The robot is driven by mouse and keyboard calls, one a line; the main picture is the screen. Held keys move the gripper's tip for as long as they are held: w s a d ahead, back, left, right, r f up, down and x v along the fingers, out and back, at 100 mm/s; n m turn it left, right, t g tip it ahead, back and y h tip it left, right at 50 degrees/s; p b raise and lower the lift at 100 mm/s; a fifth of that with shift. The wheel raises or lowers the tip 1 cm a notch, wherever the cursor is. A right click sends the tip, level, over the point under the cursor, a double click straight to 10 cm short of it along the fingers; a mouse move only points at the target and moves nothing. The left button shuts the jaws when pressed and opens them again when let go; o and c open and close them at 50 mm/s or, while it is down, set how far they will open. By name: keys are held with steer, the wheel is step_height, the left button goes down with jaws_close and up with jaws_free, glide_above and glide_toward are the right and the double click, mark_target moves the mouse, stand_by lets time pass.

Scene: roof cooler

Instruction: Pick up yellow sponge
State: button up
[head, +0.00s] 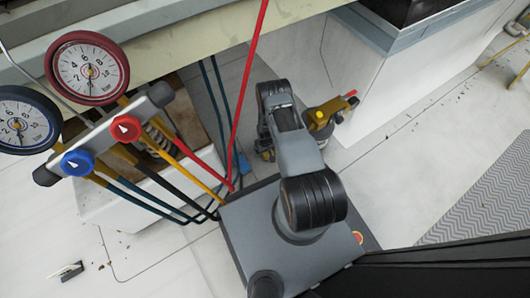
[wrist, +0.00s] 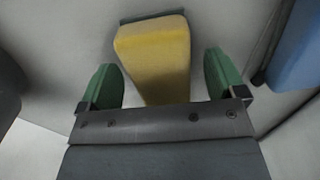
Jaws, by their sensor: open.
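The yellow sponge (wrist: 155,55) shows in the wrist view as a yellow block with a dark grey-green strip along its far edge. My gripper (wrist: 160,72) has two green fingers, spread wide, one on each side of the sponge. Gaps show between the sponge and both fingers, so nothing is held. The near end of the sponge is hidden behind the grey gripper body. In the head view my arm reaches under the beam, and I cannot make out the sponge there for sure.
Two pressure gauges (head: 89,68) on a manifold with several hoses hang at the left. A red hose (head: 249,85) runs down beside my arm. A white housing (head: 375,75) stands to the right. A blue object (wrist: 297,48) is at the wrist view's right edge.

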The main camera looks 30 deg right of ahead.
steer(key=shift+f, duration=0.55)
steer(key=shift+r, duration=0.1)
steer(key=shift+c, duration=0.3)
steer(key=c, duration=0.9)
steer(key=shift+c, duration=0.2)
step_height(320, 180, up, 10)
steer(key=p, duration=0.5)
